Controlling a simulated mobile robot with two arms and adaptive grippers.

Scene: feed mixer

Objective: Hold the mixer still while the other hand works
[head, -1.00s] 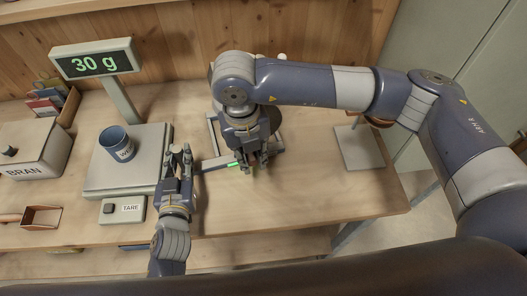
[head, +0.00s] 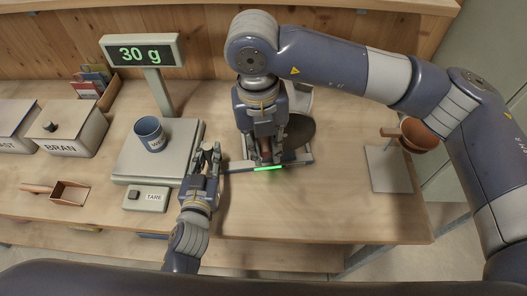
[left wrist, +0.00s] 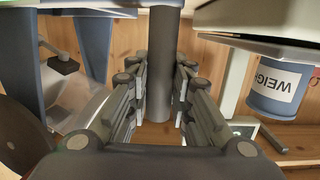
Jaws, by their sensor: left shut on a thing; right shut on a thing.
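The mixer (head: 299,132) stands at the back middle of the table, largely hidden behind my right arm; a dark round part and its grey base frame (head: 301,158) show. My left gripper (head: 207,157) is at its left side, beside the scale. In the left wrist view its fingers are closed around a dark grey rod (left wrist: 162,60). A thin grey bar with a bright green strip (head: 267,168) runs right from the left gripper, below my right gripper.
A bran box (head: 70,134) and a scoop (head: 69,193) lie further left. The front right is clear.

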